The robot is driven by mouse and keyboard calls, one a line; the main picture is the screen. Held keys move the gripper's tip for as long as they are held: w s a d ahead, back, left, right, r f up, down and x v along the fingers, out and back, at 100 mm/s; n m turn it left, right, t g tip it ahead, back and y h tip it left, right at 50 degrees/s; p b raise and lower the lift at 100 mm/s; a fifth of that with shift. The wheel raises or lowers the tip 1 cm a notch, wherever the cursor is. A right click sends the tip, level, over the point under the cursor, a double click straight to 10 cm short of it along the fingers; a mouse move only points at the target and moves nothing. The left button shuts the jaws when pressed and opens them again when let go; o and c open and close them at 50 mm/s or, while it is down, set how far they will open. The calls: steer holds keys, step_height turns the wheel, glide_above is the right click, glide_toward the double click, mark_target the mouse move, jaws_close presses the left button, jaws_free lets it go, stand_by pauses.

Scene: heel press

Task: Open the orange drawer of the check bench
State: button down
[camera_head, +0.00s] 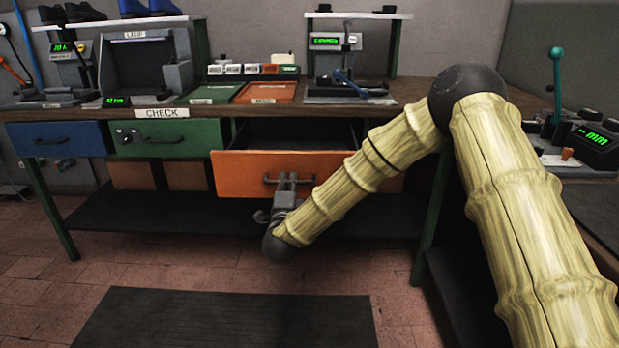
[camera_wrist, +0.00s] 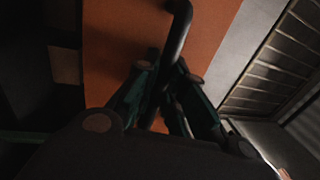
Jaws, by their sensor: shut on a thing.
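The orange drawer (camera_head: 232,176) of the check bench (camera_head: 330,110) stands pulled out, and its dark inside shows above the front. Its dark bar handle (camera_head: 330,181) runs across the front. My gripper (camera_head: 287,181) is at the left part of this handle, in front of the drawer. In the wrist view the fingers of my gripper (camera_wrist: 165,95) are on both sides of the dark handle (camera_wrist: 178,40) and closed on it, with the orange front (camera_wrist: 115,50) behind. Part of the drawer's right side is hidden by my arm.
A blue drawer (camera_head: 60,139) and a green drawer (camera_head: 200,137) to the left are shut. A dark lower shelf (camera_head: 140,214) lies below. Gauges and trays stand on the bench top. A dark mat (camera_head: 230,318) lies on the tiled floor in front.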

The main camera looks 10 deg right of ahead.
steer(key=shift+s+a+f, duration=0.1)
steer(key=shift+s+a, duration=0.05)
steer(key=shift+s, duration=0.25)
steer(key=c, duration=1.5)
jaws_free()
steer(key=v, duration=1.2)
